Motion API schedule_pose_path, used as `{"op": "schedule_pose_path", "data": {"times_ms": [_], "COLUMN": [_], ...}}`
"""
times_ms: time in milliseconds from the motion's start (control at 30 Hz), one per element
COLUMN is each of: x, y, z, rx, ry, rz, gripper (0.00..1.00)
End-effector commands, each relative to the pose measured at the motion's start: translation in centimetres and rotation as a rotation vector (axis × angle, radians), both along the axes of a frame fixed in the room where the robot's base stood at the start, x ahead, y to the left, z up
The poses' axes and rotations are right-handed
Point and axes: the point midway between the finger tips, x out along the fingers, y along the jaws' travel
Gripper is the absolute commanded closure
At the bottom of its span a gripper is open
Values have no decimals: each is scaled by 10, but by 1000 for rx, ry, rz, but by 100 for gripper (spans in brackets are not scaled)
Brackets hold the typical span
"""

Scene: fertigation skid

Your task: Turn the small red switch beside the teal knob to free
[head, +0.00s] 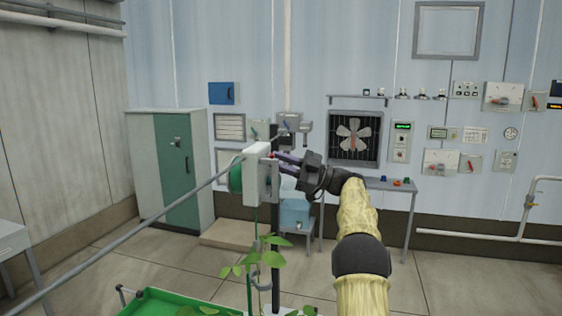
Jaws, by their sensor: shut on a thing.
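A white box (256,172) with a grey side plate (268,185) stands on a dark post in the middle of the head view. A small red part, which looks like the red switch (273,155), shows at the plate's upper edge. My gripper (277,159) reaches in from the right, its purple fingers at this red part. The fingers look shut on it, but the contact is small. A green round part (236,177) shows at the box's left side; I cannot tell whether it is the teal knob. The switch's setting and its markings are too small to read.
A long grey rod (140,228) runs from the lower left up to the box. A leafy plant (265,258) and a green tray (175,303) are below. A cabinet (175,165), a fan (354,137) and wall panels (441,162) stand behind. Floor is clear at right.

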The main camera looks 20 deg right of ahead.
Motion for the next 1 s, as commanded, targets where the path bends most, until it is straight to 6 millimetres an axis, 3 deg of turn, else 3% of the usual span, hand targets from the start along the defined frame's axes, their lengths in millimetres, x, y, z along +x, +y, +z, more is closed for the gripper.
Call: {"op": "schedule_pose_path", "data": {"times_ms": [400,933,967,1000], "x": [2,2,2,2], "y": [-2,-2,-2,-2], "z": [1,1,1,1], "rx": [-147,-164,-164,-164], "ry": [-179,-203,-203,-203], "rz": [0,0,0,0], "gripper": [100,100,74,71]}}
